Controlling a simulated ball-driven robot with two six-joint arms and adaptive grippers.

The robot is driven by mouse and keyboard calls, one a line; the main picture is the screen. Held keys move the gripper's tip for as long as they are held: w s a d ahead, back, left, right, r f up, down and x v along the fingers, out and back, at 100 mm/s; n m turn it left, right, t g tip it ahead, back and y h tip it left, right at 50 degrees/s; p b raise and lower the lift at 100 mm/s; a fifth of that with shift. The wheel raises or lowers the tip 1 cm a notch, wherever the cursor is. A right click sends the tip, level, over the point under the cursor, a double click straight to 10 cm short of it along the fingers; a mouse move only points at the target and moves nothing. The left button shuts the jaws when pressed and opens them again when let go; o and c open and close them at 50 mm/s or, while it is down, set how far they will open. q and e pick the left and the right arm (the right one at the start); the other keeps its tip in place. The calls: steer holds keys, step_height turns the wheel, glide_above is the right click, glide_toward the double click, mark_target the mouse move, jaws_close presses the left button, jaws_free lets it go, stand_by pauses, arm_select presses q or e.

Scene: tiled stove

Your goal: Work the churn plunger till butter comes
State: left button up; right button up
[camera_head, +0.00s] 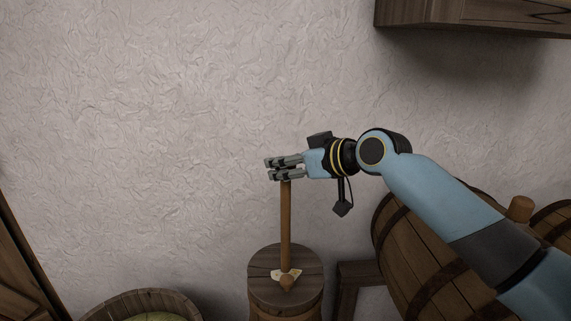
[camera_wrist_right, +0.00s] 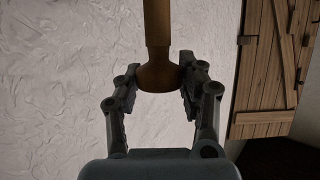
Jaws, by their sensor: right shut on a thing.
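The wooden churn (camera_head: 260,291) stands upright at the bottom centre of the head view, its lower part cut off by the frame. Its plunger (camera_head: 286,225) is a brown stick rising upright from the lid, with a long length showing. My right gripper (camera_head: 273,169) is shut on the plunger's top end. In the right wrist view the plunger's flared end (camera_wrist_right: 158,77) sits between the fingers. My left gripper is out of view.
A wooden tub (camera_head: 183,299) with greenish contents stands at the lower left. Barrels (camera_head: 415,255) lie at the right, below my right arm. A dark wooden frame (camera_head: 352,275) stands beside the churn. A wooden cupboard (camera_head: 470,15) hangs at the upper right. The wall is bare.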

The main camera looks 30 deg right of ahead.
jaws_close()
step_height(320, 180, up, 14)
steer(key=p, duration=1)
steer(key=shift+f, duration=0.25)
steer(key=o, duration=1)
jaws_free()
steer(key=shift+f, duration=0.15)
steer(key=shift+c, duration=0.2)
steer(key=shift+s+d, duration=0.1)
